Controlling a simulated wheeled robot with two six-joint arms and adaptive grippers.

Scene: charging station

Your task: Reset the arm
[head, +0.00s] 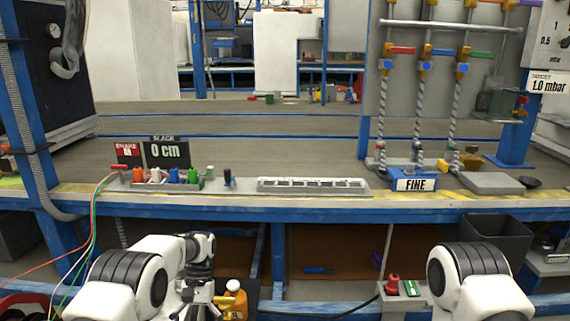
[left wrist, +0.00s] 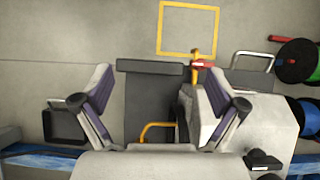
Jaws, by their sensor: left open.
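My left arm (head: 150,275) is folded low at the bottom left of the head view, in front of the workbench. My left gripper (left wrist: 150,100) is open in the left wrist view, its two dark-padded fingers wide apart. No object is held between them; grey floor and a dark block show beyond. My right arm (head: 475,280) is bent at the bottom right of the head view. Its gripper is out of the picture.
The blue-edged workbench (head: 330,207) crosses ahead, carrying colored connectors, a "0 cm" display (head: 168,152) and a blue "FINE" block (head: 413,180). Thin wires hang at left. The left wrist view shows a yellow floor square (left wrist: 188,53) and cable reels (left wrist: 297,62) at right.

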